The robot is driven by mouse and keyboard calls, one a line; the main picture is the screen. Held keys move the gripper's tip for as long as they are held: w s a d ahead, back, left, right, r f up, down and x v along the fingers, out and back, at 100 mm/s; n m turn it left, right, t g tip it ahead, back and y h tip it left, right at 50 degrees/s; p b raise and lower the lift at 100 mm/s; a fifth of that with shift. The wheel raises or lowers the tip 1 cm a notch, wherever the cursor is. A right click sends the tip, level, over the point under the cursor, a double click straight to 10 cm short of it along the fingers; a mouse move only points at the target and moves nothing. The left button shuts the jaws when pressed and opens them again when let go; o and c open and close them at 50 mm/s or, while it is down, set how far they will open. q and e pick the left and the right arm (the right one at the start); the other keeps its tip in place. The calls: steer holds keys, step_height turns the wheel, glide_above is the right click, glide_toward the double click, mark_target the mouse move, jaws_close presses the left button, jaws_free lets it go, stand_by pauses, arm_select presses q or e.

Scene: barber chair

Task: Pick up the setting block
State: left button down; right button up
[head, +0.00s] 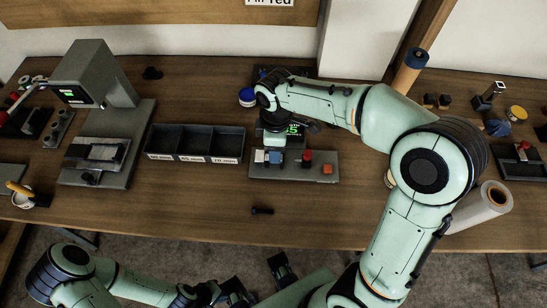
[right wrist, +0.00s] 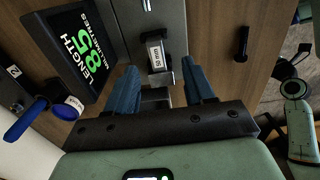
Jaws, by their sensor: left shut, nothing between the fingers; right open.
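The setting block is a small metal block with a white "50 mm" label (right wrist: 156,52), lying on a grey fixture in the right wrist view. In the head view a pale block (head: 260,156) shows at the left of the grey fixture plate (head: 312,172). My right gripper (right wrist: 161,85) is open, its two blue fingers on either side of the line to the block. Nothing is held between them, and contact with the block cannot be told. In the head view my right arm partly hides this gripper. My left gripper (head: 280,267) is shut and empty, low in front of the table.
A display (right wrist: 79,50) reading "LENGTH 58 MILLIMETRES" stands beside the fixture. A three-compartment black tray (head: 196,143) with size labels is left of it. A black bolt-like piece (head: 262,211) lies on clear wood in front. A grey machine (head: 95,85) stands at the left.

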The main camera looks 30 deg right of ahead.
steer(key=f, duration=0.6)
steer(key=shift+w+b, duration=0.3)
steer(key=shift+b, duration=0.05)
steer(key=shift+r, duration=0.1)
jaws_close()
